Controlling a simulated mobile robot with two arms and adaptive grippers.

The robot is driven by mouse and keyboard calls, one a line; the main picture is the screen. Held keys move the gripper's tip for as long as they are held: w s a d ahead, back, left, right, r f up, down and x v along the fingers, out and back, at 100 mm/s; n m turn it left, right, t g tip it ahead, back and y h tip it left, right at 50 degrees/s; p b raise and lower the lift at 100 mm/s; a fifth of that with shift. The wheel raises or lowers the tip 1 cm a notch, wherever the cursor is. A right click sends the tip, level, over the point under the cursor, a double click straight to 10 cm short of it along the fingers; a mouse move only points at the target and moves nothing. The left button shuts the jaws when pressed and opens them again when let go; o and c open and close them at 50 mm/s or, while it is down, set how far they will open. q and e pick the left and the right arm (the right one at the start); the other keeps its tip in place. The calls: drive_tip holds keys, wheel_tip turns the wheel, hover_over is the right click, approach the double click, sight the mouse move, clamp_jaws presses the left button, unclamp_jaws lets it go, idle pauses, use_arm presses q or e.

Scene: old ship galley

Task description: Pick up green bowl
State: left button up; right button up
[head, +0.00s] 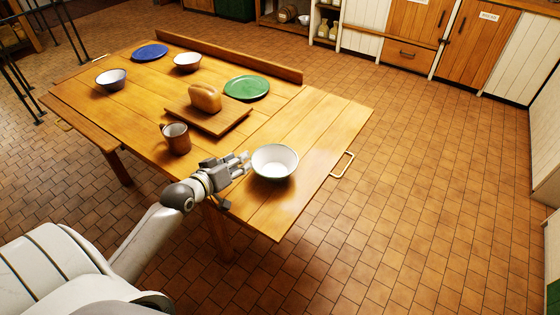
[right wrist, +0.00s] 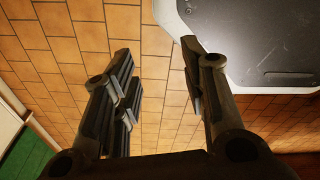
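A bowl (head: 274,161) with a white inside stands upright near the front right end of the wooden table. Its outside is mostly in shade, so I cannot clearly tell that it is green. My left gripper (head: 243,164) is just left of this bowl, with its fingers pointing at the rim. A small gap seems to lie between them, and the finger opening is too small to judge. My right gripper (right wrist: 160,75) shows in the right wrist view, open and empty above the tiled floor. The bowl is not in that view.
The table (head: 325,125) also holds a brown mug (head: 176,138), bread (head: 205,98) on a board (head: 222,124), a green plate (head: 247,87), a blue plate (head: 150,51), a blue bowl (head: 111,79) and a reddish bowl (head: 187,62). Tabletop right of the near bowl is clear.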

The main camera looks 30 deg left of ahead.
sight(256, 153)
use_arm(q)
drive_tip(key=x, duration=0.3)
drive_tip(key=shift+w+f, duration=0.1)
drive_tip(key=shift+w, duration=0.2)
drive_tip(key=shift+w+f, duration=0.15)
drive_tip(key=shift+w, duration=0.3)
drive_tip(key=x, duration=0.3)
drive_tip(key=shift+w+d+f, duration=0.15)
drive_tip(key=shift+w+d, duration=0.1)
drive_tip(key=shift+w, duration=0.05)
drive_tip(key=shift+w+f, duration=0.25)
drive_tip(key=shift+w, duration=0.3)
clamp_jaws()
use_arm(e)
drive_tip(key=s, duration=0.3)
drive_tip(key=shift+s, duration=0.1)
